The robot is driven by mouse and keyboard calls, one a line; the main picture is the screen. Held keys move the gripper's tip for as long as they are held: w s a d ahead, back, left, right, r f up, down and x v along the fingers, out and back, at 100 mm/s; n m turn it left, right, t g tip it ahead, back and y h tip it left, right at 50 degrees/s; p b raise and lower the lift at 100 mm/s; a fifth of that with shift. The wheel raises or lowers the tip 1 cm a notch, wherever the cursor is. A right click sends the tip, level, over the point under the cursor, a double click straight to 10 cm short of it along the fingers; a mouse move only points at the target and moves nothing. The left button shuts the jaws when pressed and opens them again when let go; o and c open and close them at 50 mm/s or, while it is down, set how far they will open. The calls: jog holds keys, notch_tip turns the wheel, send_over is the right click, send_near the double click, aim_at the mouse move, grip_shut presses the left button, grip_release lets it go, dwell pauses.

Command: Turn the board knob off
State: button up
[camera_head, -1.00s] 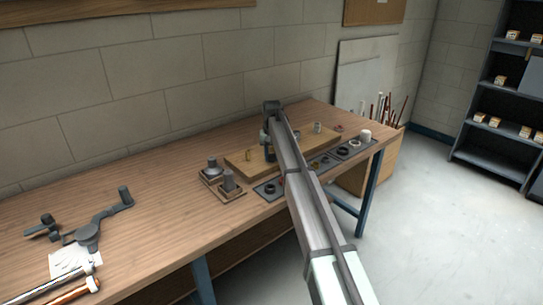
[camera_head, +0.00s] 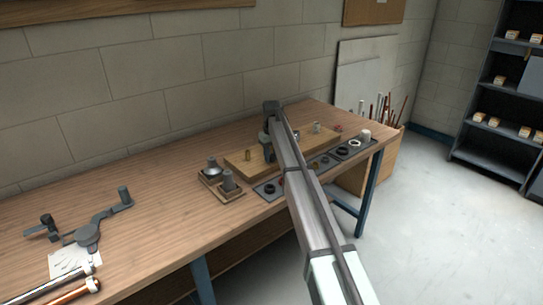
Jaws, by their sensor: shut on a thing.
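A wooden board (camera_head: 238,163) lies on the workbench, with a small brass fitting (camera_head: 248,155) on its left part and a grey fitting (camera_head: 317,127) towards its right end. My gripper (camera_head: 268,156) points down at the middle of the board, at board height. It is shut on the board knob. The knob itself is hidden by the gripper and my arm, so its turn position cannot be seen. A small red piece (camera_head: 338,128) shows near the board's right end.
A dark tray (camera_head: 259,192) with rings runs along the bench's front edge, with a white cup (camera_head: 365,135) by its right end. A small wooden holder (camera_head: 236,194) with metal parts stands left of the board. Tools and pipes (camera_head: 72,292) lie at the left.

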aim_at(272, 155)
jog(key=o, duration=1)
jog(key=shift+o, duration=0.2)
notch_tip(272, 155, up, 14)
dwell(0.4)
